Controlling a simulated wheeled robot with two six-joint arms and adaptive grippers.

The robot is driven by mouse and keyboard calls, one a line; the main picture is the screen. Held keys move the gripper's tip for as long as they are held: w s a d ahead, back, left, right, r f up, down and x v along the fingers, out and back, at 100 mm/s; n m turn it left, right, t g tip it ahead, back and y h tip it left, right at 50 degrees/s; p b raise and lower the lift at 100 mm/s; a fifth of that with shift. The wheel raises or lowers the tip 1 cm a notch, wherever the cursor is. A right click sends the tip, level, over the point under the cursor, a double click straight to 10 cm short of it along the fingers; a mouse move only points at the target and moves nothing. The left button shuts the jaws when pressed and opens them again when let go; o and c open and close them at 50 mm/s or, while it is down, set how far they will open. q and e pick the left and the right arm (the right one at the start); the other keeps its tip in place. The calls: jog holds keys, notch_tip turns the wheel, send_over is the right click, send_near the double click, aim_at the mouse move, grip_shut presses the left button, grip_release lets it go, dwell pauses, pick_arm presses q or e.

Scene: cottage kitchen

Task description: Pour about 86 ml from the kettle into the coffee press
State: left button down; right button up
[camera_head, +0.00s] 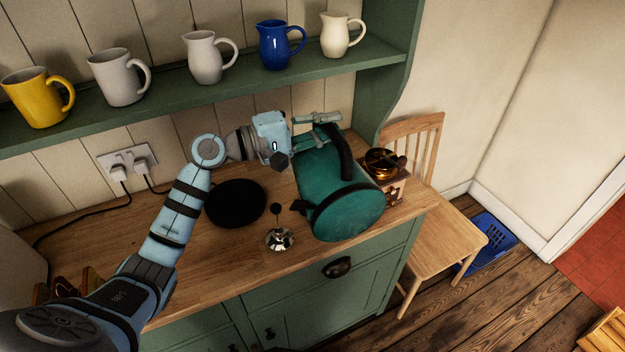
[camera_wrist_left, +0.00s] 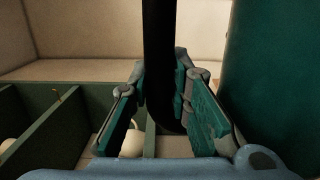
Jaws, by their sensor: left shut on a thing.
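The teal kettle (camera_head: 318,172) is held over the right part of the counter, well tipped over, with one round end facing my head camera. Its dark spout (camera_head: 300,207) points left, near the coffee press. My left gripper (camera_head: 318,120) is shut on the kettle's black handle; in the left wrist view the fingers (camera_wrist_left: 160,92) close around the handle (camera_wrist_left: 160,50), with the teal body (camera_wrist_left: 280,70) at the right. The coffee press (camera_head: 279,239) stands on the counter, with a shiny metal lid and a dark knob. Its contents and any stream cannot be made out. My right gripper is not in view.
A black round base (camera_head: 236,203) lies left of the press. A coffee grinder (camera_head: 384,165) stands close behind the kettle at the right. A wooden chair (camera_head: 440,240) is beyond the counter's right end.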

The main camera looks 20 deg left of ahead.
pick_arm(q)
jog(key=shift+s+d+r, duration=0.15)
jog(key=shift+s+d, duration=0.05)
jog(key=shift+s, duration=0.05)
jog(key=shift+w+a+r, duration=0.1)
jog(key=shift+w+a, duration=0.1)
dwell(1.1)
